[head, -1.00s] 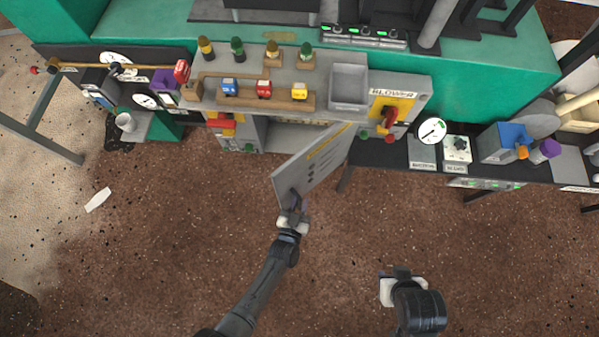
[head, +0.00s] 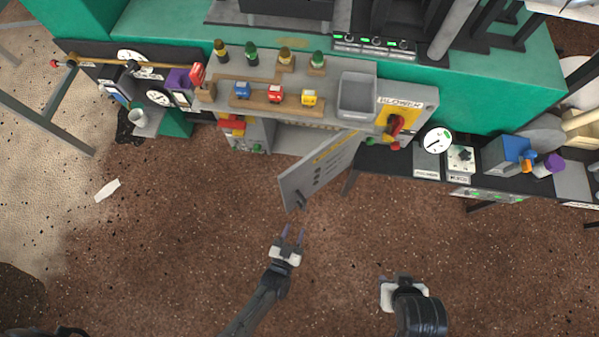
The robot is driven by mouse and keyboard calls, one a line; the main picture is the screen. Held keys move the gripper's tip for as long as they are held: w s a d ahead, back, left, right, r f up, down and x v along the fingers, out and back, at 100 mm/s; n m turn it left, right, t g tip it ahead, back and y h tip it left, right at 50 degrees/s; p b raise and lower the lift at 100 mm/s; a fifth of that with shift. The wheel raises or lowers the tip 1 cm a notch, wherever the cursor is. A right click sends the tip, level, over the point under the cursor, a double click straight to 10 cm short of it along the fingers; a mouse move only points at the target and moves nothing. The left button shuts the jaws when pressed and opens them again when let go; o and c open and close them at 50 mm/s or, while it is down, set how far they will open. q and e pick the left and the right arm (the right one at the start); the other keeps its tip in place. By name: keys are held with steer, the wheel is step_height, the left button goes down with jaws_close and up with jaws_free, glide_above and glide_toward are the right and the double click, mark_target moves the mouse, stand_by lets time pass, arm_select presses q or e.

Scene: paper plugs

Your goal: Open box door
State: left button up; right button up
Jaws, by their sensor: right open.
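The box (head: 267,135) is a grey cabinet under the counter at the middle of the head view, with its front opening partly showing. Its grey door (head: 318,173), with yellow lettering and dark marks, stands swung out from the right side of the opening. A dark handle (head: 301,201) is near the door's free lower-left edge. My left gripper (head: 291,237) is open and empty, just in front of the door's free edge and apart from the handle. My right gripper (head: 391,280) is at the lower right, well away from the door, with its jaws hard to see but apparently empty.
On top of the box are several toy cars on a wooden rack (head: 262,102), several bottle-like plugs, a grey bin (head: 357,95) and a blower panel with a red switch (head: 397,125). Benches with gauges (head: 437,140) flank it. The brown floor in front is clear.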

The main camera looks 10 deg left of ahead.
arm_select(q)
steer(key=s, duration=0.4)
steer(key=shift+s+a+p, duration=0.15)
steer(key=shift+a+p, duration=0.15)
steer(key=shift+c, duration=0.2)
